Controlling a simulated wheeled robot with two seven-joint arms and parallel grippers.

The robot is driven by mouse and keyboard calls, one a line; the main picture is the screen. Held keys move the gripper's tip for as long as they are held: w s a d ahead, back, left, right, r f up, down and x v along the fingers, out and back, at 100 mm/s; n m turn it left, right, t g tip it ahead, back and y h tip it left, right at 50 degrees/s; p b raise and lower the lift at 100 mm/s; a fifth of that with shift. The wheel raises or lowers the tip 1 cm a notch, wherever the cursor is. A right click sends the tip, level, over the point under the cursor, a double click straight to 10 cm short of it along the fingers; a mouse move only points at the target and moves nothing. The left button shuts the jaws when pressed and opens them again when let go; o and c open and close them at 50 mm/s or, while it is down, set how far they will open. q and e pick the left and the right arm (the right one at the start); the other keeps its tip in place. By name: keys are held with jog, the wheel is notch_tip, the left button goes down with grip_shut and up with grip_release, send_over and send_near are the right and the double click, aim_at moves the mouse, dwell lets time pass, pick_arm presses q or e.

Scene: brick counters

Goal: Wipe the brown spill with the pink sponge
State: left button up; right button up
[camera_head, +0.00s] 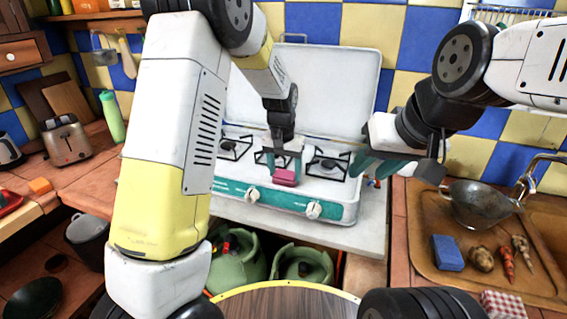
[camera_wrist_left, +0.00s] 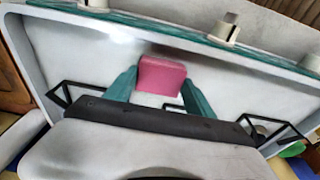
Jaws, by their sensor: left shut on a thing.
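The pink sponge (camera_head: 285,177) is in my left gripper (camera_head: 284,165), low over the front middle of the white gas stove (camera_head: 341,206). In the left wrist view the sponge (camera_wrist_left: 160,77) sits between the tips of the two teal fingers of the left gripper (camera_wrist_left: 160,88), which is shut on it. I cannot tell whether the sponge touches the stove top. My right gripper (camera_head: 382,166) is at the stove's right side, its teal fingers apart and nothing seen between them. I cannot make out the brown spill in either view.
Black burner grates (camera_head: 328,165) stand on the stove around the left gripper, and its raised lid (camera_head: 330,85) is behind. The brown sink (camera_head: 430,262) at right holds a metal strainer (camera_head: 478,205) and a blue sponge (camera_head: 447,252). A toaster (camera_head: 67,140) stands at left.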

pick_arm(q)
jog(key=shift+s+d+f, duration=0.1)
jog(key=shift+s+d, duration=0.15)
jog(key=shift+d, duration=0.5)
jog(key=shift+s+d+r, duration=0.1)
jog(key=shift+s+d, duration=0.15)
jog(key=shift+d, duration=0.45)
jog(key=shift+s+d+f, duration=0.1)
jog(key=shift+s+d, duration=0.15)
jog(key=shift+d, duration=0.5)
jog(key=shift+a, duration=0.15)
jog(key=shift+w+a, duration=0.3)
jog(key=shift+a, duration=0.6)
jog(key=shift+w+a, duration=0.3)
jog(key=shift+a, duration=0.65)
jog(key=shift+w+a, duration=0.3)
jog(key=shift+a, duration=0.6)
jog(key=shift+d, duration=0.15)
jog(key=shift+s+d, duration=0.3)
jog(key=shift+d, duration=0.6)
jog(key=shift+s+d, duration=0.25)
jog(key=shift+d, duration=0.7)
jog(key=shift+s+d, duration=0.3)
jog(key=shift+d, duration=0.6)
jog(key=shift+a, duration=0.15)
